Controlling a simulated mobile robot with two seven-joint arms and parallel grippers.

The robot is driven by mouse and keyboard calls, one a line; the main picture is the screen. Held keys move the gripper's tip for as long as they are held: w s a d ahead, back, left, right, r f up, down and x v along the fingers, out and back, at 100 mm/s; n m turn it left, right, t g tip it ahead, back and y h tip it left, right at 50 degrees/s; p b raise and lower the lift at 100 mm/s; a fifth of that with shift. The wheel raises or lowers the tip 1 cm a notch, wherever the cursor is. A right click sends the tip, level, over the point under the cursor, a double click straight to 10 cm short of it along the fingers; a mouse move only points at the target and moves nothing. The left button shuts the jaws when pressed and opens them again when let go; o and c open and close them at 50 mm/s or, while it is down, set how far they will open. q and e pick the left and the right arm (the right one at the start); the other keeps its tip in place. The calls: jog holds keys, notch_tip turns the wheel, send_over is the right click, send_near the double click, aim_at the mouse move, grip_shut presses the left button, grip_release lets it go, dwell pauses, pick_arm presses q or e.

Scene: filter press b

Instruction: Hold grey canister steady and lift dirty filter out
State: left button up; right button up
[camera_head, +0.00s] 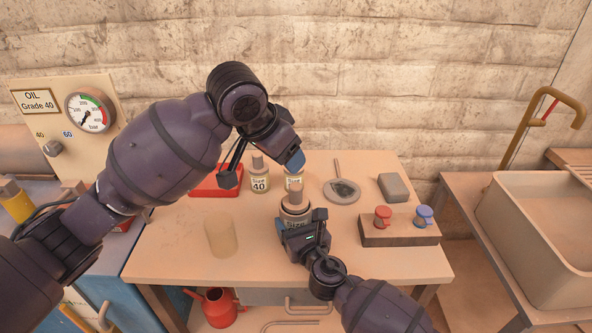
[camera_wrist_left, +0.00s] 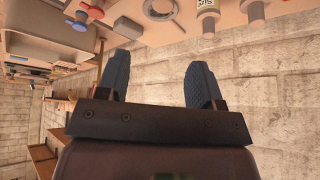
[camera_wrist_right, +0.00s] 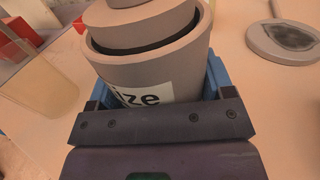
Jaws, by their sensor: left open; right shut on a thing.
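The grey canister (camera_head: 291,216) stands upright near the middle of the table. My right gripper (camera_head: 305,222) is shut on its side; the right wrist view shows blue fingers around the canister (camera_wrist_right: 150,65), below its rim, by a white label. The dirty filter (camera_head: 295,192) sticks up out of the canister top; its lower part is hidden inside. A dark gap rings the filter (camera_wrist_right: 118,18) in the right wrist view.
Two labelled bottles, one marked 40 (camera_head: 260,183), stand behind the canister by a red tray (camera_head: 212,183). A translucent cylinder (camera_head: 220,238) stands left. A round dish (camera_head: 342,192), grey block (camera_head: 393,187) and wooden block with red and blue knobs (camera_head: 400,237) are right.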

aim_at(296, 186)
pick_arm(q)
jog(key=w+d+r+m+y, duration=0.2)
jog(key=d+r+m, duration=0.1)
jog(key=d, duration=0.1)
jog(key=f+m+g, duration=0.1)
jog(key=m, duration=0.1)
jog(key=a+f+m+g+y, duration=0.1)
jog(key=m+g, duration=0.1)
jog(key=m, duration=0.1)
jog(key=w+f+m+g+y, duration=0.1)
jog(key=m, duration=0.2)
jog(key=shift+w+a+f+g, duration=0.1)
jog(key=shift+a+f+g, duration=0.1)
jog(key=shift+f+g, duration=0.1)
jog(key=shift+m, duration=0.3)
jog(key=shift+f, duration=6)
